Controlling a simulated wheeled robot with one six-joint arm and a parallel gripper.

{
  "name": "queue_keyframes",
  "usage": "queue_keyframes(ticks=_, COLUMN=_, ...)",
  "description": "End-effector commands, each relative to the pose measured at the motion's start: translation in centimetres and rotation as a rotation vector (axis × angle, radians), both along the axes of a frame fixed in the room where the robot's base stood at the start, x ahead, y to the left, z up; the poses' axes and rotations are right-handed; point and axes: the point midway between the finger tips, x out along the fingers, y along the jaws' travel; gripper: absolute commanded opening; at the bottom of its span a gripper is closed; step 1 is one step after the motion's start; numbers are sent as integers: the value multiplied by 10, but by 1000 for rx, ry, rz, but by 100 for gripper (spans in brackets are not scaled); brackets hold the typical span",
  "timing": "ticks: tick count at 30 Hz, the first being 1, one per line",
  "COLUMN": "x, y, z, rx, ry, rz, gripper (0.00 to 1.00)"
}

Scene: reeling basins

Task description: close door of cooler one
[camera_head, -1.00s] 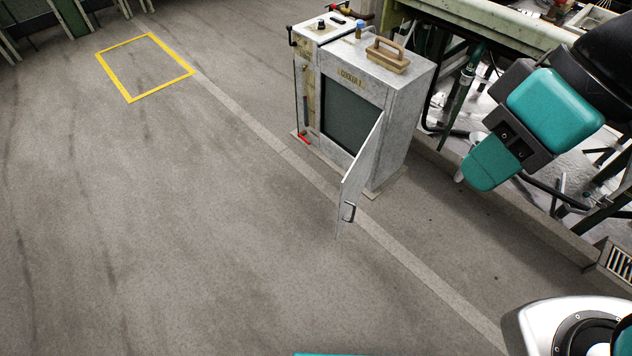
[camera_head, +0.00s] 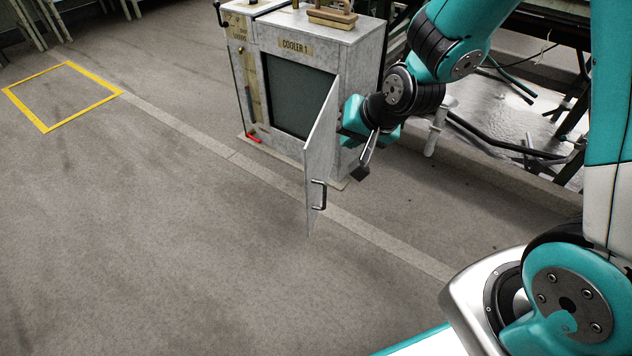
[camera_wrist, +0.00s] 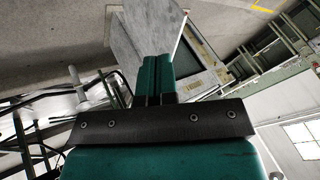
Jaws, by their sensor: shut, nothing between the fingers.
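Cooler one (camera_head: 352,75) is a grey metal cabinet with a "COOLER 1" label and a dark opening in its front. Its door (camera_head: 320,150) stands wide open, hinged at the opening's right side and swung out towards me. A dark handle (camera_head: 319,195) is low on the door's right-facing side. My gripper (camera_head: 360,175) is just right of the door, near the cabinet's right front corner. In the wrist view my shut, empty fingers (camera_wrist: 155,75) point at the grey door panel (camera_wrist: 146,28). I cannot tell whether they touch it.
A wooden-handled item (camera_head: 332,18) lies on the cooler's top. A red item (camera_head: 253,137) is at the cooler's left foot. Pipes and a frame (camera_head: 500,145) stand behind my arm at the right. The floor left of the door is clear, with a yellow outlined square (camera_head: 110,97).

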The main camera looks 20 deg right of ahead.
Motion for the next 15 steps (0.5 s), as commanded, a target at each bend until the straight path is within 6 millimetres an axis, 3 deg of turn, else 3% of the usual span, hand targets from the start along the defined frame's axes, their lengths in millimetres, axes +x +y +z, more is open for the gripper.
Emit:
queue_keyframes(ticks=1, x=5, y=-5, z=-25, rx=2, ry=-10, rz=-29, gripper=0)
queue_keyframes(ticks=7, x=15, y=-14, z=-46, rx=4, ry=-35, rz=-82, gripper=0)
queue_keyframes(ticks=15, x=39, y=-5, z=-83, rx=6, ry=-35, rz=-80, gripper=0)
